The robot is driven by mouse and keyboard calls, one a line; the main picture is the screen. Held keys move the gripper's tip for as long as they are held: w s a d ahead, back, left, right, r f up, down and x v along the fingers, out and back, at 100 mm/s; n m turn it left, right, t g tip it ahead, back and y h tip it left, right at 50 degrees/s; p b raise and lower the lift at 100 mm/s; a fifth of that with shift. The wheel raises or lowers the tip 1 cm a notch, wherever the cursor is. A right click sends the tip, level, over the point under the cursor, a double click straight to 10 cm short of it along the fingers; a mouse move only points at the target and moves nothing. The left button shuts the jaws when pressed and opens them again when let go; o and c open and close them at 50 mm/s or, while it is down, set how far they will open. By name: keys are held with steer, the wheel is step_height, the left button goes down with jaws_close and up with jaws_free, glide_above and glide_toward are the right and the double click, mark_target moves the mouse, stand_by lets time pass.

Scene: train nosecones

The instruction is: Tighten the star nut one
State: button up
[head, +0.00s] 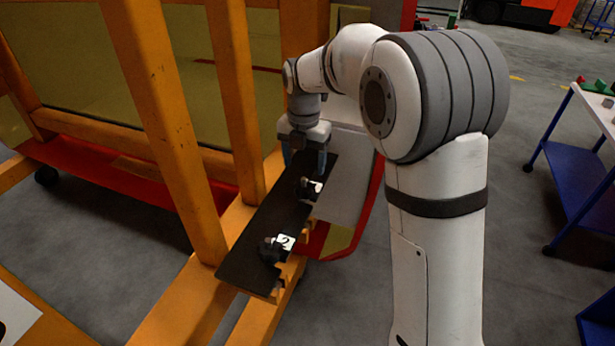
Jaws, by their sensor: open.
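A black star nut (306,189) stands on the far part of a dark plate (252,220), beside a small white label whose marking I cannot read. A second black star nut (270,251) stands on the near part of the plate, beside a white label reading "2" (285,241). My gripper (305,164) points down with its fingers apart, just above and behind the far nut in the picture. It looks empty. I cannot tell whether a finger touches that nut.
The plate rests on an orange frame with thick upright posts (165,110) close on the left. A pale panel with a red edge (342,190) stands just right of the plate.

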mark_target(304, 177)
step_height(304, 177, down, 8)
steer(key=shift+a+r+p, duration=0.1)
steer(key=shift+p, duration=0.55)
